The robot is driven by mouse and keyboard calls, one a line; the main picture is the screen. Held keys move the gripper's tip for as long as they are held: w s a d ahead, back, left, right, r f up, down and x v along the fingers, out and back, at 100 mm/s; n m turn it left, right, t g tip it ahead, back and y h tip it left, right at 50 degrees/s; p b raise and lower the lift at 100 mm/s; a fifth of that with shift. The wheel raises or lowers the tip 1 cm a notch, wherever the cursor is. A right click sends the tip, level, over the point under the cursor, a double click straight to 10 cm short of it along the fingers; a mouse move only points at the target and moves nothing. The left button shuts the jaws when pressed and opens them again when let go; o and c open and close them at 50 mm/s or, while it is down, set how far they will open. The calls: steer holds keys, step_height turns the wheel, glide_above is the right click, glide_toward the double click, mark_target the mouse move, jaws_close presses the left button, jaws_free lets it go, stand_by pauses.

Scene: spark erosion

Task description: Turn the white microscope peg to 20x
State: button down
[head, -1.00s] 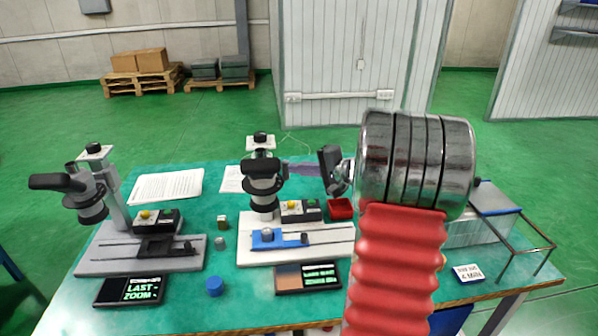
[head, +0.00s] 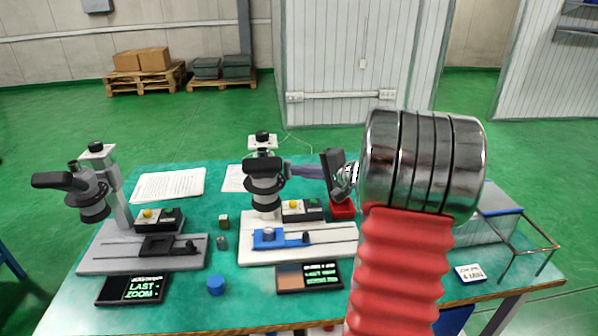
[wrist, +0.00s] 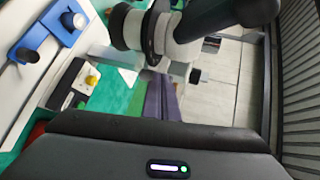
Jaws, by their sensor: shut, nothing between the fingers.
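The white microscope (head: 265,182) stands in the middle of the table on a white base (head: 330,243), with a dark head and eyepiece. In the wrist view its dark ringed head (wrist: 140,30) fills the top middle. I cannot clearly make out the zoom peg or its setting. My gripper (head: 288,166) has purple fingers pointing left, at about the height of the head and close to its right side. In the wrist view my gripper (wrist: 162,82) shows its fingers together and empty, just below the head. Whether they touch the microscope I cannot tell.
A grey microscope (head: 88,195) stands at the left, with a display (head: 130,289) reading "LAST ZOOM". Another display (head: 308,276) lies before the white base. A blue cap (head: 216,285) and a red tray (head: 342,210) are on the table. A wire frame (head: 530,245) is at the right.

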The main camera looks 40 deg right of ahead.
steer(key=d+f+v, duration=0.1)
steer(key=d+v, duration=0.1)
steer(key=v, duration=1.1)
steer(key=shift+s+d, duration=0.2)
steer(key=shift+d, duration=0.1)
steer(key=shift+f, duration=0.1)
steer(key=w+d+f+y, duration=0.2)
steer(key=w+f, duration=0.5)
steer(key=shift+w+d+r+n+t+y, duration=0.35)
steer(key=shift+w+d+r+n+t, duration=0.1)
steer(key=shift+w+d+r+t, duration=0.4)
steer(key=shift+w+d+r+n+t+y, duration=0.35)
steer(key=shift+w+d+r+n+t, duration=0.15)
steer(key=shift+w+r, duration=0.4)
